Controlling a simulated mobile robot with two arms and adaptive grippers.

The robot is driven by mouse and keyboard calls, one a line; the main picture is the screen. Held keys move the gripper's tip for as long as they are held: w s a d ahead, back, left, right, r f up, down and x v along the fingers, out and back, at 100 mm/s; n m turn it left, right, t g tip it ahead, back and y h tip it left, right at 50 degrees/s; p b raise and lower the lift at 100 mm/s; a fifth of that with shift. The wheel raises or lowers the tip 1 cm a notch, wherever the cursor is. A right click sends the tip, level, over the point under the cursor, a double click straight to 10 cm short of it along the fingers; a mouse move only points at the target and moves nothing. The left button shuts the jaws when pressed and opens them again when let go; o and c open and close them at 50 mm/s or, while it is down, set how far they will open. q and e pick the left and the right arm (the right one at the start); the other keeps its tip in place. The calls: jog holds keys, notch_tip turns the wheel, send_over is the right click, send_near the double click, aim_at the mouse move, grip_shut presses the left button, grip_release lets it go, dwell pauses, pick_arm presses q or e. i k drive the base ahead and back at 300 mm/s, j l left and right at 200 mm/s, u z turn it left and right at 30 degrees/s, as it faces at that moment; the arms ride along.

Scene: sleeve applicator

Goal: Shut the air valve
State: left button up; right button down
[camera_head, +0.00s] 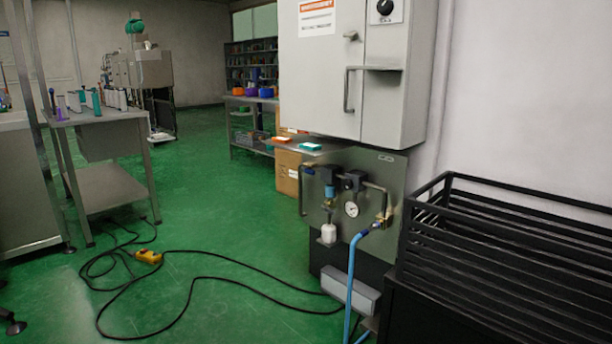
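A metal air panel (392,170) stands below the grey cabinet on the right. It carries pipework, a round pressure gauge (352,210), a regulator with a blue part (330,192) and a white bowl (328,233). At its right end is a brass fitting (386,216) with a small blue part (375,226) beside it, which looks like the valve and its handle. A blue hose (351,285) runs down from there. The fitting is too small to tell whether the valve is open or shut. Neither of my grippers is in view.
A black slatted crate (500,215) stands close to the panel's right. A black cable (235,280) and a yellow pendant (148,257) lie on the green floor. A metal table (110,118) is at left; open floor lies between.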

aim_at(311, 172)
jog(key=i+j+z, duration=0.2)
jog(key=i+j, duration=0.65)
jog(key=i, duration=0.35)
jog(key=i+j+z, duration=0.15)
jog(key=i+j, duration=0.9)
jog(key=i, duration=0.1)
